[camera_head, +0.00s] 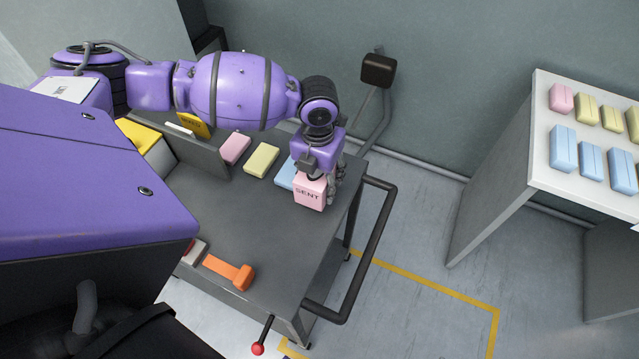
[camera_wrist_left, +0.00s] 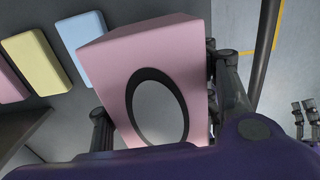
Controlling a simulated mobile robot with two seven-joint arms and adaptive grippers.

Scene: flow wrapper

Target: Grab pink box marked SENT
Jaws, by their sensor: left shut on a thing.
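The pink box marked SENT (camera_head: 309,192) is at the right end of the grey cart top, its lettering facing the head camera. My left gripper (camera_head: 322,180) is shut on it from above and behind. In the left wrist view the pink box (camera_wrist_left: 120,75) fills the middle, with a dark oval ring on its face and a gripper finger on either side. I cannot tell whether the box touches the cart top. My right gripper is not in view.
A pink block (camera_head: 236,149), a yellow block (camera_head: 262,160) and a blue block (camera_head: 286,174) lie on the cart (camera_head: 240,215) beside the held box. An orange tool (camera_head: 230,270) lies nearer. The cart's dark handle (camera_head: 375,235) sticks out right. A white table (camera_head: 545,150) holds several blocks.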

